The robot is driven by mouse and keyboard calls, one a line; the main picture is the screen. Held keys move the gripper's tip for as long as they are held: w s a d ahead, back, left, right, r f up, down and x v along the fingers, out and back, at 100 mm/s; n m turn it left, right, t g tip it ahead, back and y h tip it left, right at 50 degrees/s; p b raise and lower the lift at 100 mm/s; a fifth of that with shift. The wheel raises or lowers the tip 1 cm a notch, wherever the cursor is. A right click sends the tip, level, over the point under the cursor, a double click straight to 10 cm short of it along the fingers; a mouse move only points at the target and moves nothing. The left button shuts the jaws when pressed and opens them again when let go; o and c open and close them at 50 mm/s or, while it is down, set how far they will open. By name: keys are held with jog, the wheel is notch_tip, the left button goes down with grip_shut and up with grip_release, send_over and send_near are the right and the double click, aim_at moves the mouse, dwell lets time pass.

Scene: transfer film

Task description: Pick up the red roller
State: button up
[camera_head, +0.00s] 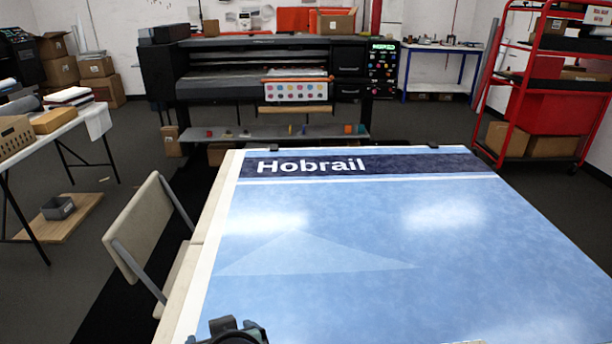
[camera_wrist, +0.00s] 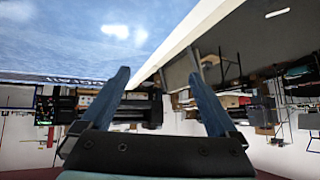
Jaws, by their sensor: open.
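I cannot make out a red roller for certain in either view. The blue printed film headed "Hobrail" (camera_head: 330,240) lies flat on a large table and also shows inverted in the wrist view (camera_wrist: 60,35). My gripper (camera_wrist: 158,73) has its two blue fingers spread wide with nothing between them. In the head view, part of my gripper (camera_head: 228,332) shows at the bottom edge, over the table's near left side. Small coloured items, too small to name, sit on a low shelf (camera_head: 270,133) under the printer.
A cream chair (camera_head: 140,225) stands close against the table's left side. A wide black printer (camera_head: 255,70) stands behind the table. A red rack (camera_head: 555,85) is at the right, and a side table (camera_head: 60,125) with boxes at the left. Dark floor separates them.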

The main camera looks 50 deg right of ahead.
jog(key=s+f+m+g+y+p, duration=0.2)
jog(key=s+g+p, duration=0.3)
jog(key=s, duration=0.4)
jog(key=s+f+m+g+y+p, duration=0.1)
jog(key=s+g+y+p, duration=0.15)
jog(key=s+p, duration=0.6)
jog(key=shift+g+h, duration=0.35)
jog(key=shift+g, duration=0.1)
jog(key=f, duration=0.2)
jog(key=s+f+b, duration=0.1)
jog(key=f, duration=0.1)
jog(key=a+f+b, duration=0.1)
jog(key=f, duration=0.2)
jog(key=shift+s, duration=0.3)
jog(key=shift+a+f, duration=0.25)
jog(key=shift+f, duration=1.4)
jog(key=shift+a+f, duration=0.2)
jog(key=shift+f, duration=1.4)
grip_shut()
